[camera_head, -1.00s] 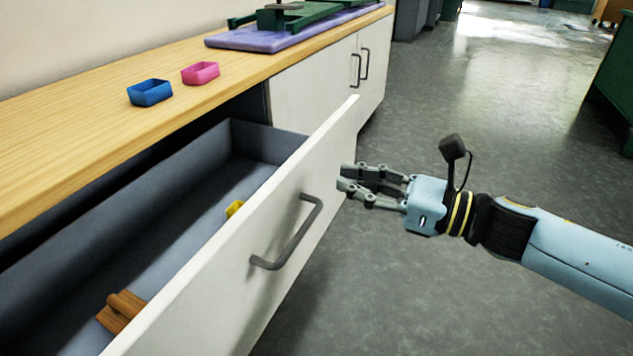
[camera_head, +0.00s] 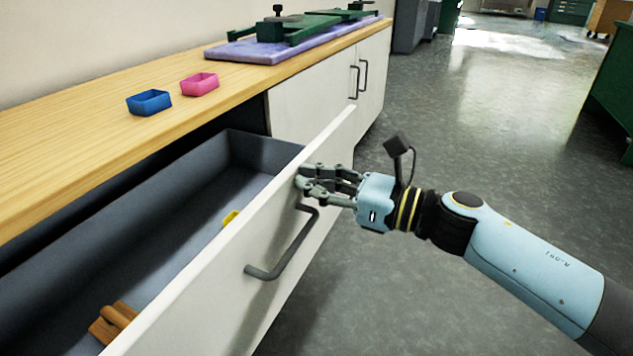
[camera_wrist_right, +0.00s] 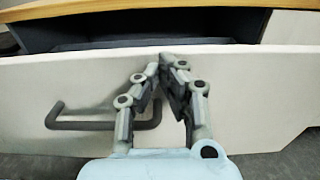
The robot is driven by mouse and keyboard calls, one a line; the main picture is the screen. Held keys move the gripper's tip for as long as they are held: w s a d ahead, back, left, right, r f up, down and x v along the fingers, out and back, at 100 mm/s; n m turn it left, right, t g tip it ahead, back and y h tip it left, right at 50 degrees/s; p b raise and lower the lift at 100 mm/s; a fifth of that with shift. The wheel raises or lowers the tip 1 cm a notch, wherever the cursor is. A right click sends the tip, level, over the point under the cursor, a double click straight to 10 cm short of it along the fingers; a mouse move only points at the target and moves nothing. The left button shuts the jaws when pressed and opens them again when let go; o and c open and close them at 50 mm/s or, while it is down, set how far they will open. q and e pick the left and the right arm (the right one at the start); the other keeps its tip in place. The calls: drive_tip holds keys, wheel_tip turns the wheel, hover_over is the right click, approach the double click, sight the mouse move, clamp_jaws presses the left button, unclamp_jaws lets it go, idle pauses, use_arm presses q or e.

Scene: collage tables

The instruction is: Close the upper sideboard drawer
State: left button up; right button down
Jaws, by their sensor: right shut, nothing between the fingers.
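The upper sideboard drawer (camera_head: 232,262) stands pulled out, its white front facing right with a grey bar handle (camera_head: 285,250). My right gripper (camera_head: 301,177) is shut and empty, its fingertips at the drawer front near the top edge, just above the handle's far end. In the right wrist view the closed fingertips (camera_wrist_right: 170,62) are at the white front (camera_wrist_right: 235,95), right of the handle (camera_wrist_right: 100,124); I cannot tell if they touch it. Inside the drawer lie a brown wooden object (camera_head: 113,322) and a mostly hidden yellow object (camera_head: 230,217). My left gripper is not in view.
The wooden sideboard top (camera_head: 60,150) holds a blue tray (camera_head: 149,103), a pink tray (camera_head: 199,84) and a green device (camera_head: 290,30) on a purple mat (camera_head: 232,52). White cupboard doors (camera_head: 315,85) stand beyond the drawer. The grey floor at right is clear.

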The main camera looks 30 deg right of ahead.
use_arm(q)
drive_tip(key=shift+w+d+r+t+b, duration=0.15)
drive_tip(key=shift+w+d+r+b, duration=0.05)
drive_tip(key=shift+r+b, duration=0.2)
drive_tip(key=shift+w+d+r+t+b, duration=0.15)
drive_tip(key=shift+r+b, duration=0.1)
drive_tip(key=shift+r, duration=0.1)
use_arm(e)
drive_tip(key=x, duration=1.9)
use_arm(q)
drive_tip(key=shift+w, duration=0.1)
